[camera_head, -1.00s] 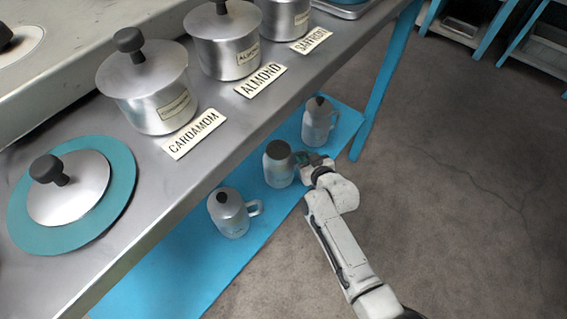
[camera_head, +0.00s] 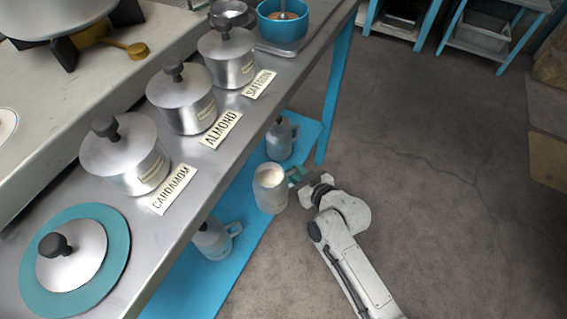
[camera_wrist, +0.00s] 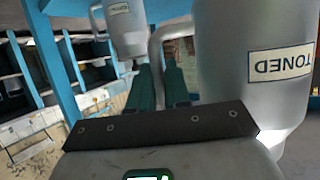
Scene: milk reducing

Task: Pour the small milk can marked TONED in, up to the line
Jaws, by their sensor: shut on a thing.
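The small metal milk can marked TONED (camera_wrist: 283,64) fills the right of the wrist view, its label upside down there. In the head view this can (camera_head: 270,197) is upright, open at the top with white milk inside, and appears raised above the blue lower shelf. My gripper (camera_head: 294,177) is at its right side. In the wrist view my gripper's (camera_wrist: 160,80) teal fingers are shut on the can's handle (camera_wrist: 156,48). A large metal pot (camera_head: 60,17) stands at the top left, cut off by the frame; its inside and any line are hidden.
Two similar cans, one behind (camera_head: 281,143) and one in front (camera_head: 212,242), stand on the blue shelf (camera_head: 172,290). The steel counter above holds lidded pots marked CARDAMOM (camera_head: 130,165), ALMOND (camera_head: 190,108) and SAFFRON (camera_head: 235,68). The floor at right is clear.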

